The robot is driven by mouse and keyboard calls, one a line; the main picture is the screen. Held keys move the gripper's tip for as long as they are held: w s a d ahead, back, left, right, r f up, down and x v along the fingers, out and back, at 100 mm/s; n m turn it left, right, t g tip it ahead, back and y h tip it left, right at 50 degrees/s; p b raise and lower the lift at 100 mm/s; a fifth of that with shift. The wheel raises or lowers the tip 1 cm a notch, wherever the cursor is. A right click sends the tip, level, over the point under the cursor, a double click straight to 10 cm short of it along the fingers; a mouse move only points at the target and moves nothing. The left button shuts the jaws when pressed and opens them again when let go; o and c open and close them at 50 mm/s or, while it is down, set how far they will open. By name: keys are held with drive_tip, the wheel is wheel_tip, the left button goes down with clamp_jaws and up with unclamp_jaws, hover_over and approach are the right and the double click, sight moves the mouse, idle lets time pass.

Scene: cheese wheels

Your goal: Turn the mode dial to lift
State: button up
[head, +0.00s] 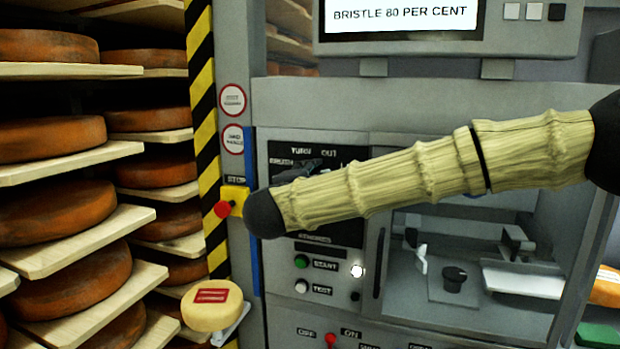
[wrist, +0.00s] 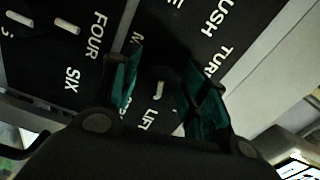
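The mode dial (wrist: 160,90) is a dark knob with a short white mark, on a black panel in the wrist view. A LIFT label (wrist: 155,118) lies just below it, and TURN (wrist: 222,65) is to the upper right. The mark runs roughly up and down in the picture; which end is the pointer is unclear. My gripper (wrist: 163,62) has its two teal fingers apart, one on each side of the dial. Whether they touch it is too dark to tell. In the head view my arm covers most of the control panel (head: 345,155) and hides the dial.
Another dial marking with FOUR and SIX (wrist: 70,78) lies left in the wrist view. A red stop button (head: 223,209), a green start button (head: 301,261) and a test button (head: 301,286) are near my arm. Cheese shelves (head: 70,255) stand left. A screen (head: 403,17) hangs above.

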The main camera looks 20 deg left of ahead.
drive_tip(key=s, duration=1.2)
drive_tip(key=shift+a, duration=0.25)
drive_tip(key=shift+r, duration=0.1)
drive_tip(key=w+n+p, duration=0.8)
drive_tip(key=w+p, duration=0.4)
drive_tip(key=shift+d+p, duration=0.15)
drive_tip(key=shift+p, duration=0.15)
drive_tip(key=c, duration=1)
drive_tip(key=shift+s+f+n, duration=0.1)
drive_tip(key=shift+f+n, duration=0.1)
drive_tip(key=shift+n, duration=0.3)
